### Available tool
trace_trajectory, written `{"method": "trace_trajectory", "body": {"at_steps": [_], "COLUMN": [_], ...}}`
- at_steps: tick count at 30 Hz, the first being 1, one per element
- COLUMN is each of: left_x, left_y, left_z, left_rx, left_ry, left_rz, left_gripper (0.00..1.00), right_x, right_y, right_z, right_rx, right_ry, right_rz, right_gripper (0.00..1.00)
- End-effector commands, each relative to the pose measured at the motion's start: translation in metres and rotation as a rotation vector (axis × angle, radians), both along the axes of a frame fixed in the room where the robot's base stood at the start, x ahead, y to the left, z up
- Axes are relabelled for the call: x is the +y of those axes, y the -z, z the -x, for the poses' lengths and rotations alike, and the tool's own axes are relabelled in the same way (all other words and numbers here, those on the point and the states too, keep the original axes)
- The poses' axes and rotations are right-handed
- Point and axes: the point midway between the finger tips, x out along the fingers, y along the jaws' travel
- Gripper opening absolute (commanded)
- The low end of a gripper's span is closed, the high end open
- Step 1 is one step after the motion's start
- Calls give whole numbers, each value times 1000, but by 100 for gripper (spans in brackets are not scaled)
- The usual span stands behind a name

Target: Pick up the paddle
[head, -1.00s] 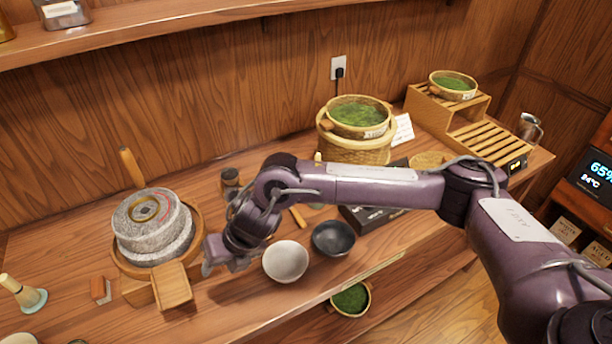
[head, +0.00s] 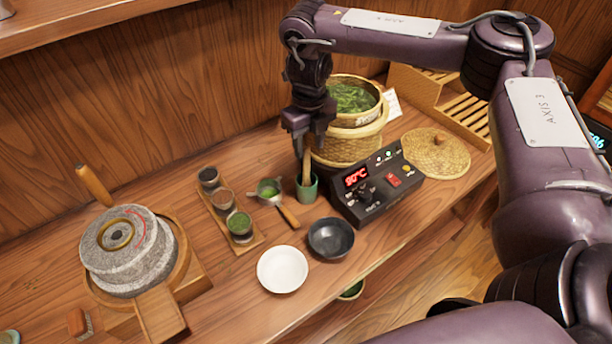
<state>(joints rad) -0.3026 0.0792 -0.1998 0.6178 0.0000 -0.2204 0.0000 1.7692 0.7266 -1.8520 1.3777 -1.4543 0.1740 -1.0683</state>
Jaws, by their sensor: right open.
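A wooden paddle (head: 306,166) stands upright in a small green cup (head: 307,191) in front of the steamer basket. Its lower end is hidden inside the cup. My right gripper (head: 308,148) points down directly above the cup, with its open fingertips at the paddle's upper end. I cannot tell whether the fingers touch the paddle. My left gripper is not in view.
A control box (head: 375,186) with a red display stands right of the cup. A woven steamer (head: 345,147) is close behind. A dark bowl (head: 331,238), a white bowl (head: 282,270) and a rack of jars (head: 231,215) are nearby. A stone mill (head: 128,252) stands left.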

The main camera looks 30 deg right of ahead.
Motion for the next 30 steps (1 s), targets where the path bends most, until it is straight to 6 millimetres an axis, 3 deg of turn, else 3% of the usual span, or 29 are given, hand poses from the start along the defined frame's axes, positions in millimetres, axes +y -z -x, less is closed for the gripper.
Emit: {"method": "trace_trajectory", "body": {"at_steps": [5,9,17,27,30], "left_x": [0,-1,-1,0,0], "left_y": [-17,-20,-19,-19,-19], "left_z": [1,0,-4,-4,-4], "left_rx": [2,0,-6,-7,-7], "left_ry": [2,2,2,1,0], "left_rz": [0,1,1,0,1], "left_gripper": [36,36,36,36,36], "right_x": [2,2,2,2,2], "right_y": [23,41,45,45,45], "right_z": [-4,-5,-5,-5,-5], "right_rx": [5,2,0,0,-1], "right_ry": [-2,0,0,0,0], "right_rz": [3,1,0,0,0], "right_gripper": [42,42,42,0,0]}}
